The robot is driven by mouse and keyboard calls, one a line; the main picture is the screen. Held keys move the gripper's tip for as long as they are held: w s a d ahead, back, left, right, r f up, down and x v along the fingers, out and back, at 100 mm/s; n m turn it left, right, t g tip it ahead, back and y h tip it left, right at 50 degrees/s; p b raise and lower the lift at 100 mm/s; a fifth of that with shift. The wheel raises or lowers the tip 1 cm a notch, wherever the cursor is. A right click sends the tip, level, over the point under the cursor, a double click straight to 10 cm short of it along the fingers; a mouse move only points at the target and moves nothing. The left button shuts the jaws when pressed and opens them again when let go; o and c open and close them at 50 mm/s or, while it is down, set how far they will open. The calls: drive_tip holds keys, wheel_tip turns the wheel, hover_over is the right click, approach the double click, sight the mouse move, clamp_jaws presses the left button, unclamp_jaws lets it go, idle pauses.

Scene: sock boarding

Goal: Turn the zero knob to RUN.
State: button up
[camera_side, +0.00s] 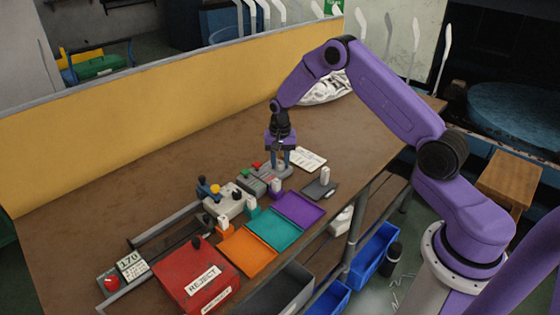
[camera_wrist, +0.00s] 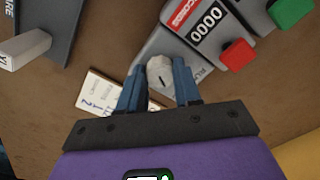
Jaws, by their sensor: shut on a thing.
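The zero knob (camera_wrist: 160,70) is a pale grey knob with a short dark mark, at the end of a grey counter box (camera_wrist: 205,45). In the wrist view the blue fingers of my gripper (camera_wrist: 160,86) stand on either side of it, shut on it. Lettering beside the knob is partly covered by a finger, so I cannot tell which setting the mark points to. In the side view my gripper (camera_side: 281,163) points down over the box's far end, hiding the knob.
A printed white card (camera_side: 309,159) lies beside the box. A dark plate with a white tag (camera_side: 321,188) is to the right. Purple (camera_side: 300,208), teal and orange trays, a lever device (camera_side: 222,200) and a red REJECT box (camera_side: 195,275) stand nearer the front.

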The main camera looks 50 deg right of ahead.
sight(280, 163)
drive_tip(key=n, duration=1.1)
drive_tip(key=shift+n, duration=0.4)
drive_tip(key=shift+d+n, duration=0.1)
drive_tip(key=shift+n, duration=1.6)
drive_tip(key=o, duration=1)
drive_tip(key=shift+o, duration=0.2)
wheel_tip(280, 163, up, 18)
drive_tip(key=shift+f, duration=0.25)
